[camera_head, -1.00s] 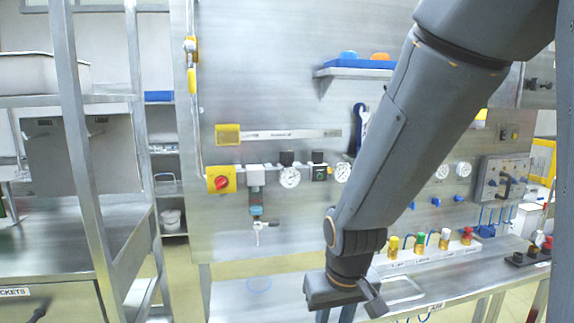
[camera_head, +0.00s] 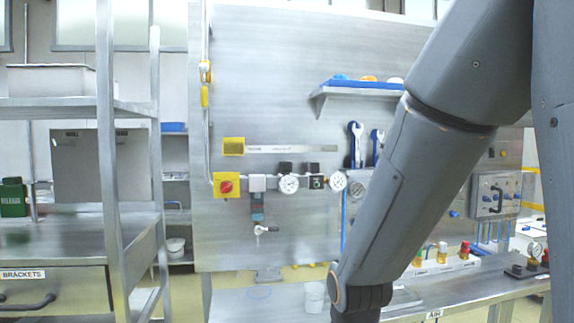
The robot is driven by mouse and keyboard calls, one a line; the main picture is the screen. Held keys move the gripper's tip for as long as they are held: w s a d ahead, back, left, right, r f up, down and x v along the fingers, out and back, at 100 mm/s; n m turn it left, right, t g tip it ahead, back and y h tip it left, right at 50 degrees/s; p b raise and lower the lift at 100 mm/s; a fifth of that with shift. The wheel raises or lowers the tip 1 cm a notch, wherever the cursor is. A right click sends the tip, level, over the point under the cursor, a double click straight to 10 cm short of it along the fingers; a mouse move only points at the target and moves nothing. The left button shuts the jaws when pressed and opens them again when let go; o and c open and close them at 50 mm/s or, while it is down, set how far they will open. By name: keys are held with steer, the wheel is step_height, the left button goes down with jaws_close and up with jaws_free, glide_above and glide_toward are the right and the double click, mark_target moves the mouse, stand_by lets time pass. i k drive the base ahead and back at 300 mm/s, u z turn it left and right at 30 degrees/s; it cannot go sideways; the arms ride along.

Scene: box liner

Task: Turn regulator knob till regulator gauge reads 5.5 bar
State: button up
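A row of air fittings runs along the steel panel left of my arm. It holds a round white gauge (camera_head: 289,184) with a black knob (camera_head: 285,167) just above it. To their right are a second black knob (camera_head: 314,167) over a dark block and another white gauge (camera_head: 337,181). I cannot tell which pair is the regulator's. The needles and numbers are too small to read. My arm comes down on the right and leaves the picture at the bottom. My gripper is below the frame, out of view, and nothing of mine touches the knobs.
A red knob on a yellow plate (camera_head: 226,186) is at the row's left end. A shelf (camera_head: 360,91) and wrenches (camera_head: 355,143) are on the panel. A steel bench (camera_head: 470,288) runs below. A rack (camera_head: 108,150) stands at left. The space before the gauges looks clear.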

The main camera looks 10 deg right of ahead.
mark_target(285, 166)
steer(key=z, duration=0.75)
steer(key=i, duration=0.7)
steer(key=u, duration=1.75)
